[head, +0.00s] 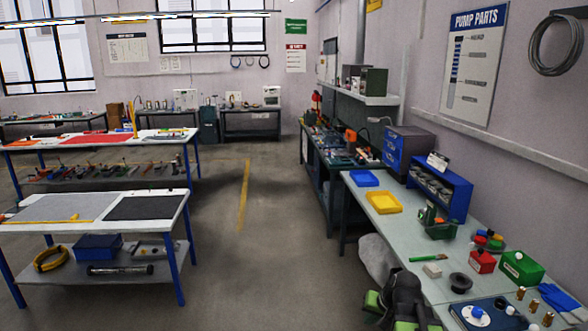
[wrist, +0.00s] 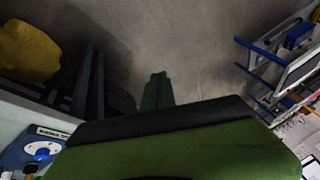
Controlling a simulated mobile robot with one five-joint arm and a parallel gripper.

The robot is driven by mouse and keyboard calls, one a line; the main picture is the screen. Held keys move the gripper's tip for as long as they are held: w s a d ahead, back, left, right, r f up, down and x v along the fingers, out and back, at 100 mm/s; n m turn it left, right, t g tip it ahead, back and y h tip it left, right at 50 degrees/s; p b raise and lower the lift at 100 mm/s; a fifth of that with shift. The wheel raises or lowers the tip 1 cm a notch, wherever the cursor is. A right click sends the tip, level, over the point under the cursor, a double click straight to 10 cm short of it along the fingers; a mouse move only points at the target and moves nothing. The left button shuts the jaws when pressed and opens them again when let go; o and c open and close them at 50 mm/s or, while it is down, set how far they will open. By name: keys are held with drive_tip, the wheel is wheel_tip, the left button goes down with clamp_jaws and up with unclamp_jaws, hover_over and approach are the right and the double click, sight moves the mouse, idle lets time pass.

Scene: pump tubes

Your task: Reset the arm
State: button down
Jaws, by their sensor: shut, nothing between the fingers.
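My arm (head: 400,295), dark with green parts, is low in the head view, beside the front edge of the workbench at right. My gripper (wrist: 157,92) shows in the wrist view as narrow green fingers held together, beyond a dark bar and a broad green body. It is shut and empty, with grey floor behind it. I cannot make out the fingertips in the head view.
The right workbench (head: 372,210) holds a yellow tray (head: 383,202), a blue tray (head: 363,178), a red box (head: 482,262), a green box (head: 521,267) and small parts. A blue-legged table (head: 90,208) stands at left. Open floor (head: 270,220) lies between.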

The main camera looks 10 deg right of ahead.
drive_tip(key=s+a+f+n+g+b, duration=0.1)
drive_tip(key=s+a+f+n, duration=0.1)
drive_tip(key=a, duration=0.6)
drive_tip(key=s+a+f+n+g+b, duration=0.1)
drive_tip(key=s+a+f+n+g, duration=0.1)
drive_tip(key=a, duration=0.6)
drive_tip(key=shift+g+h, duration=0.8)
drive_tip(key=shift+h, duration=0.1)
drive_tip(key=s, duration=0.1)
drive_tip(key=s+d, duration=0.1)
drive_tip(key=s, duration=0.1)
drive_tip(key=s+d, duration=0.1)
drive_tip(key=shift+s+d+p, duration=0.1)
drive_tip(key=shift+s+p, duration=0.2)
drive_tip(key=shift+p, duration=0.05)
drive_tip(key=shift+d, duration=0.1)
